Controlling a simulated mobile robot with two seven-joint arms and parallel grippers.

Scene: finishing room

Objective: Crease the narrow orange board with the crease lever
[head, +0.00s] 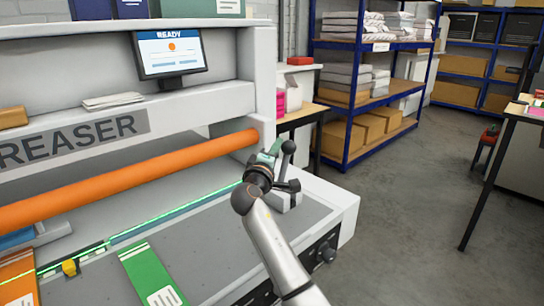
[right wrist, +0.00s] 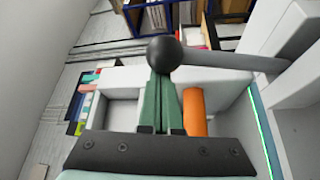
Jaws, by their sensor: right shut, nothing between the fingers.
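The orange board (head: 18,278) lies on the creaser's bed at the lower left of the head view, cut off by the picture edge. The crease lever (head: 288,147) stands at the bed's right end, with a dark ball knob and a pale base block. In the right wrist view its black knob (right wrist: 164,53) and grey rod (right wrist: 235,60) show just beyond my fingertips. My right gripper (head: 268,159) is beside the lever, its green fingers (right wrist: 160,103) shut together and empty. I cannot tell whether they touch the knob. My left gripper is out of view.
A green board (head: 150,274) lies on the bed right of the orange one, with a yellow stop (head: 69,267) between them. The orange roller (head: 130,178) spans above the bed. The screen (head: 170,53) reads READY.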

